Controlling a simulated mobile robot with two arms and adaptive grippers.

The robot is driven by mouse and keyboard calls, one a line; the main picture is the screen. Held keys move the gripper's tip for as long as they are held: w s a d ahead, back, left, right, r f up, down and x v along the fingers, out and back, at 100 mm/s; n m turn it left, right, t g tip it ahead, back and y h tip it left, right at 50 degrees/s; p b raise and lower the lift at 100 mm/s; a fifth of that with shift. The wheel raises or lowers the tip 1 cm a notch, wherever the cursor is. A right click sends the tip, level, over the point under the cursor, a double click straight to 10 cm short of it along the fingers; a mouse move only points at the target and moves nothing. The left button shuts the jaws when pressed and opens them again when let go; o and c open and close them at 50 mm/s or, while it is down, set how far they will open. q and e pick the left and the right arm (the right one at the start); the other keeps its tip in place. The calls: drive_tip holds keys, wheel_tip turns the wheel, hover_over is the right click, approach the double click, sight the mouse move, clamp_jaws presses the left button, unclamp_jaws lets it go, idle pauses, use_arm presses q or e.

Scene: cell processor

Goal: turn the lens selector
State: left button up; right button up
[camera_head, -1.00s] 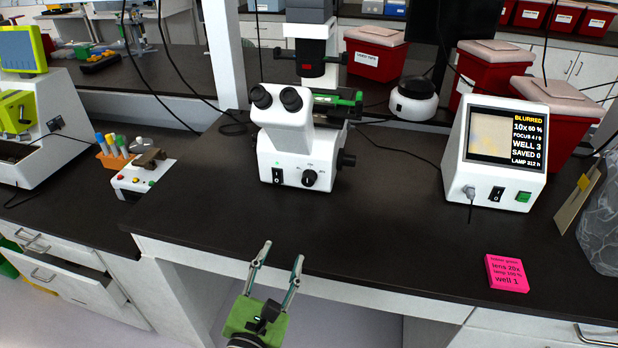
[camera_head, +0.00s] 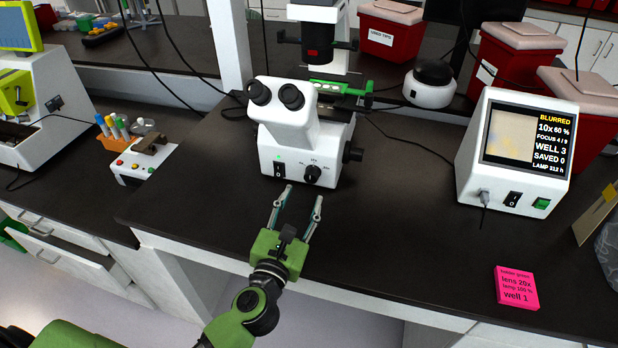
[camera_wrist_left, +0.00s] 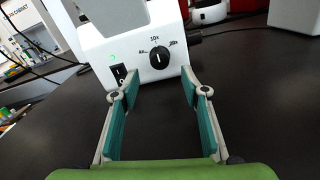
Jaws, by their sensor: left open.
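The white microscope (camera_head: 299,135) stands on the dark bench. Its lens selector (camera_head: 312,174) is a round black knob low on the front face. In the left wrist view the lens selector (camera_wrist_left: 159,57) has a white mark pointing about straight up, at the middle label, with other labels to its left and right. My left gripper (camera_head: 303,192) is open and empty, just in front of the microscope and short of the knob. In the left wrist view the knob appears between and beyond the fingertips (camera_wrist_left: 160,85). My right gripper is not in view.
A black rocker switch (camera_head: 279,169) sits left of the knob. The monitor (camera_head: 516,150) at right reads BLURRED, 10x, WELL 3. A pink note (camera_head: 516,288) reads lens 20x, lamp 100 %, well 1. The bench between microscope and monitor is mostly clear.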

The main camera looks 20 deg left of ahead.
sight(310, 180)
use_arm(q)
drive_tip(key=w, duration=0.5)
drive_tip(key=shift+w+r+p, duration=0.1)
drive_tip(key=shift+w+p, duration=0.1)
drive_tip(key=shift+p, duration=0.15)
drive_tip(key=shift+w, duration=0.45)
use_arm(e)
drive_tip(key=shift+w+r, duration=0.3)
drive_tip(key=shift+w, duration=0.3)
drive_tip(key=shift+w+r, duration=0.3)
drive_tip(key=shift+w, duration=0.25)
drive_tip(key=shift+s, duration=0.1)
use_arm(q)
drive_tip(key=c, duration=1.1)
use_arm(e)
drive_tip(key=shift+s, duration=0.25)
